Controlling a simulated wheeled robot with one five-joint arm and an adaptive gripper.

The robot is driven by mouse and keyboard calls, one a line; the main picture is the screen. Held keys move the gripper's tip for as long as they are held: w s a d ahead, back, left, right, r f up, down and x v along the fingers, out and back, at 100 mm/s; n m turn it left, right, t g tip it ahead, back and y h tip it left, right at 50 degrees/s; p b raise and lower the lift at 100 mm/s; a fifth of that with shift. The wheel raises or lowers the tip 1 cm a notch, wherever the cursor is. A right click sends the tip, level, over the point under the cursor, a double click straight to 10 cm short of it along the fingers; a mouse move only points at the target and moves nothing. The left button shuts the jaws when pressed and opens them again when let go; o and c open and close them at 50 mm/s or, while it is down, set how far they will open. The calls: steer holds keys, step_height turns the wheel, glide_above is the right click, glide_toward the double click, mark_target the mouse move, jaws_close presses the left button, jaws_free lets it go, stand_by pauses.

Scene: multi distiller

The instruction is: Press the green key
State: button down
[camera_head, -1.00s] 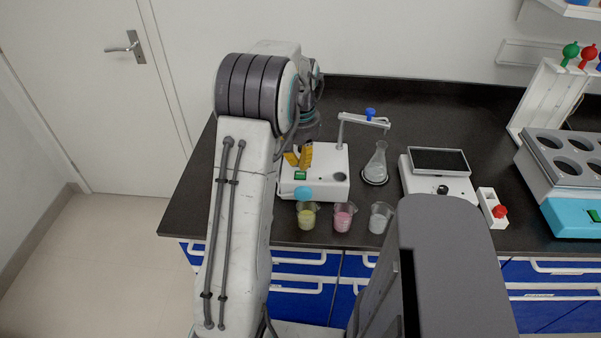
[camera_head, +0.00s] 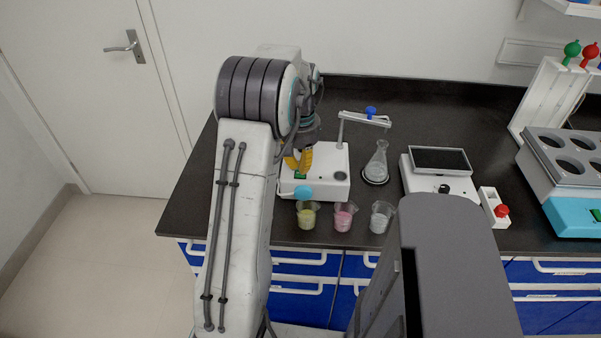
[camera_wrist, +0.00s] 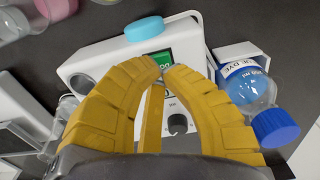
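The green key (camera_head: 300,175) is a small green rectangle on the front left of a white device (camera_head: 330,160). In the wrist view the green key (camera_wrist: 160,57) lies just beyond my fingertips, which cover part of its lower edge. My gripper (camera_head: 301,168) points down over the device with yellow fingers. In the wrist view my gripper (camera_wrist: 162,72) has its fingertips drawn together and looks shut, with nothing held. I cannot tell whether the tips touch the key.
A light-blue round knob (camera_head: 304,192) projects from the device's front. Beakers with yellow (camera_head: 307,215), pink (camera_head: 343,216) and clear (camera_head: 381,217) contents line the front. A flask (camera_head: 376,164) stands right.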

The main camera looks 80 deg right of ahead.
steer(key=shift+f+b, duration=0.6)
steer(key=shift+f, duration=0.3)
steer(key=shift+r, duration=0.15)
steer(key=shift+r+p, duration=3)
steer(key=shift+r, duration=0.4)
steer(key=shift+w, duration=0.1)
